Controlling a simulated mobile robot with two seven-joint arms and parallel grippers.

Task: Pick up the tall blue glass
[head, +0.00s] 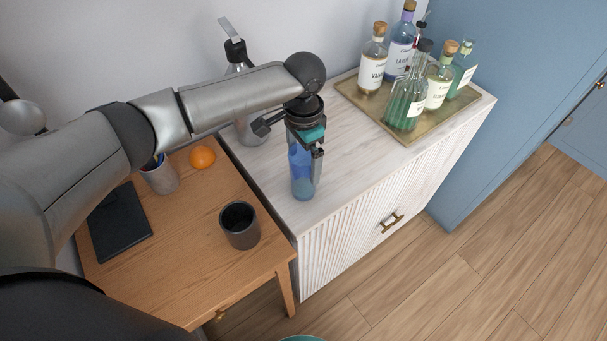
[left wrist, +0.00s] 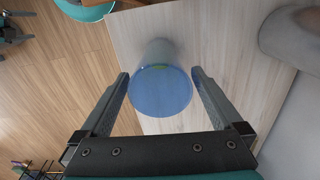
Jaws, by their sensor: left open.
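The tall blue glass (head: 302,178) stands upright on the white cabinet top (head: 345,160), close to its front left corner. My left gripper (head: 305,146) is above it, pointing down, and covers part of its upper end in the head view. In the left wrist view the glass (left wrist: 160,92) shows its round blue rim between the two open fingers of the left gripper (left wrist: 160,88). Gaps show between the rim and the fingers.
A brass tray (head: 425,127) with several bottles stands on the cabinet's right side. A metal bottle (head: 248,128) stands behind my left gripper. The lower wooden table (head: 190,245) holds a dark cup (head: 239,225), an orange (head: 202,157), a pen cup (head: 160,176) and a black tablet (head: 118,224).

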